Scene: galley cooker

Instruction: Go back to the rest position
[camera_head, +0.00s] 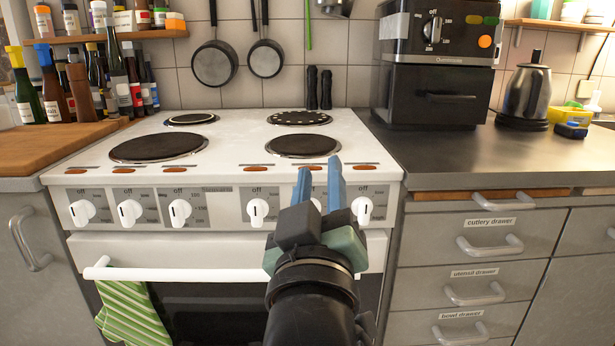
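My gripper (320,176) is in front of the cooker (235,138), a little right of its middle. Its two blue fingers point up and away, with a gap between their tips and nothing seen in it. The fingers overlap the front edge and knob panel of the cooker in the picture; I cannot tell whether they touch it. My gripper and arm hide part of the knob panel, the oven handle (170,273) and the oven door. The visible knobs, such as the white knob (258,212), point roughly upright.
Four hotplates, including a front right one (303,146), are bare. A striped green towel (132,313) hangs from the oven handle. Drawers with protruding handles (490,244) stand at right. A black oven unit (433,97) and a kettle (527,92) stand on the right counter. Bottles (50,85) crowd the left.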

